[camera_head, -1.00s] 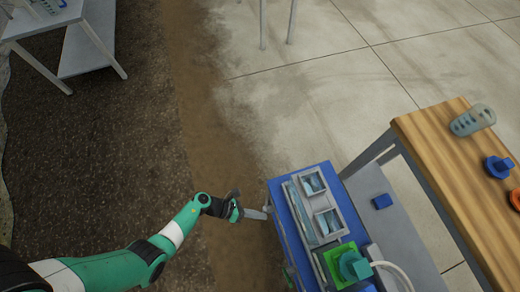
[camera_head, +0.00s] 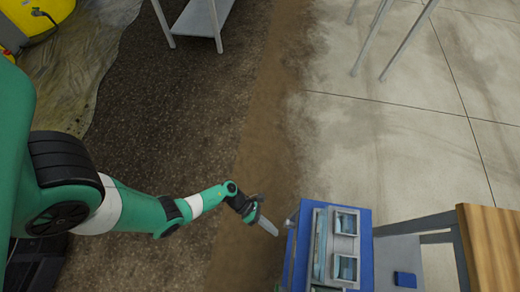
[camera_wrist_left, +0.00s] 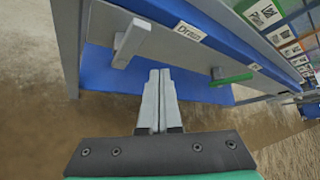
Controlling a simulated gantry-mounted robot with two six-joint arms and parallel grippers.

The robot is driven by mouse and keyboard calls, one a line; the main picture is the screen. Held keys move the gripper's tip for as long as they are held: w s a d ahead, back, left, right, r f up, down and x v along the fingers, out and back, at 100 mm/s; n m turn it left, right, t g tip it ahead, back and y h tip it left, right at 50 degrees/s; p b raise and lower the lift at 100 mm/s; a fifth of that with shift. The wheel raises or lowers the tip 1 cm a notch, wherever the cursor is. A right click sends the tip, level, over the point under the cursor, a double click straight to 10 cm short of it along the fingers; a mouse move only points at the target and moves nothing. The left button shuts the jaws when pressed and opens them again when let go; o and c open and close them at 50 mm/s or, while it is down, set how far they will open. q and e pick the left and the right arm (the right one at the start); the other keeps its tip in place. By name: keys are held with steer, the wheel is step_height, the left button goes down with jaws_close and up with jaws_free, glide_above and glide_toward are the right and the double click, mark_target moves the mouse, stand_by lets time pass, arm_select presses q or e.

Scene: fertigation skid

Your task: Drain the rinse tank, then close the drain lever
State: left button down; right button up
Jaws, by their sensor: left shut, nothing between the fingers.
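The blue skid (camera_head: 362,214) stands at the bottom centre of the head view, with grey-rimmed open basins (camera_head: 345,222) holding bluish liquid on top. I cannot tell which basin is the rinse tank. My left gripper (camera_head: 270,228) is shut and empty, just left of the skid. In the left wrist view its fingertips (camera_wrist_left: 160,76) are apart from the grey lever, to its right. My right gripper is not in view.
A green-handled lever (camera_wrist_left: 232,80) sits farther right on the same panel. A wooden-topped table (camera_head: 492,245) stands right of the skid, with a small blue block (camera_head: 405,279) on a grey surface between. Brown floor left of the skid is clear.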

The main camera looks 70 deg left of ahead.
arm_select(q)
steer(key=s+a, duration=0.2)
steer(key=a, duration=0.4)
steer(key=shift+s, duration=0.3)
